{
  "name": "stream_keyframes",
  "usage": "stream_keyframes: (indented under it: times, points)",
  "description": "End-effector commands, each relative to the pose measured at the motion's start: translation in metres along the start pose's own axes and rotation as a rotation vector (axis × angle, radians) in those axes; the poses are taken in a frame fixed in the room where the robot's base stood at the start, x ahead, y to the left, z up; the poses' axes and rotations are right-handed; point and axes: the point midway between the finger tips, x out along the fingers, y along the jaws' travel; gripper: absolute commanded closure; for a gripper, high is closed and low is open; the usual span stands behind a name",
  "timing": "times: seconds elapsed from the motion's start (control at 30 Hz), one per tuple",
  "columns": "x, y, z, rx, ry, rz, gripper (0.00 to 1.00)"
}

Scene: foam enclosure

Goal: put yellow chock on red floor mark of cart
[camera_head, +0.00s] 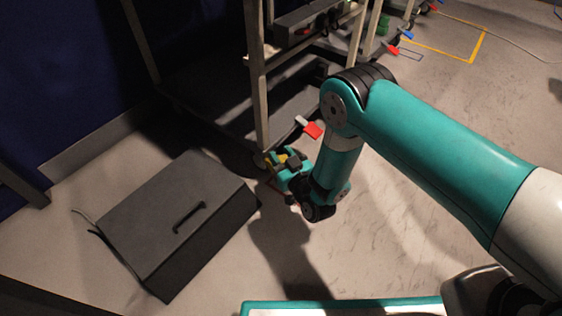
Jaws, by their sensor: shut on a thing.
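My gripper (281,163) is low, near the floor, beside the near leg of the cart (258,90). It is shut on the yellow chock (269,160), of which only small yellow patches show between and beside the fingers. A thin red line, part of the red floor mark (274,188), shows on the floor just below the gripper. The rest of the mark is hidden by my gripper and wrist. The chock is close to the caster at the foot of the cart leg; I cannot tell whether it touches the caster or the floor.
A dark grey case (160,215) with a handle lies left of my gripper, close by. A red pedal (313,130) sticks out from the cart.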

Motion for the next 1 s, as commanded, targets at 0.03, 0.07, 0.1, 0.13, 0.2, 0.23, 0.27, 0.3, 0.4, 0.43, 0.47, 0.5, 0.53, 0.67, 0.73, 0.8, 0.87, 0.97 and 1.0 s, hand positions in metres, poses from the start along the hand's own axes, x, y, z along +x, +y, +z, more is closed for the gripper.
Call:
stream_keyframes:
  times: [0.03,0.07,0.1,0.13,0.2,0.23,0.27,0.3,0.4,0.43,0.47,0.5,0.53,0.67,0.73,0.8,0.87,0.97,1.0]
  points:
    - [0.002,0.000,0.002,0.000,0.002,0.000,1.00]
    - [0.003,0.000,0.002,0.000,0.002,0.000,1.00]
    - [0.003,0.000,0.001,0.000,0.002,0.000,1.00]
    - [0.003,0.000,0.001,0.000,0.001,0.000,1.00]
    - [0.002,0.000,0.000,0.000,0.001,0.000,1.00]
    - [0.002,0.000,0.000,0.000,0.001,0.000,1.00]
    - [0.002,0.000,0.000,0.000,0.001,0.000,1.00]
    - [0.002,0.000,0.001,0.000,0.001,0.000,1.00]
    - [0.002,0.000,0.005,0.000,0.001,0.000,1.00]
    - [0.002,0.000,0.006,0.000,0.001,0.000,1.00]
    - [0.002,0.000,0.007,0.000,0.001,0.000,1.00]
    - [0.002,0.000,0.008,0.000,0.001,0.000,1.00]
    - [0.002,0.000,0.009,0.000,0.001,0.000,1.00]
    - [0.002,0.000,0.013,0.000,0.001,0.000,1.00]
    - [0.002,0.000,0.013,0.000,0.001,0.000,1.00]
    - [0.002,0.000,0.013,0.000,0.000,0.000,0.62]
    - [0.002,0.000,0.013,0.000,0.000,0.000,0.48]
    - [0.002,0.000,0.013,0.000,0.000,0.000,0.39]
    - [0.002,0.000,0.013,0.000,0.000,0.000,0.39]
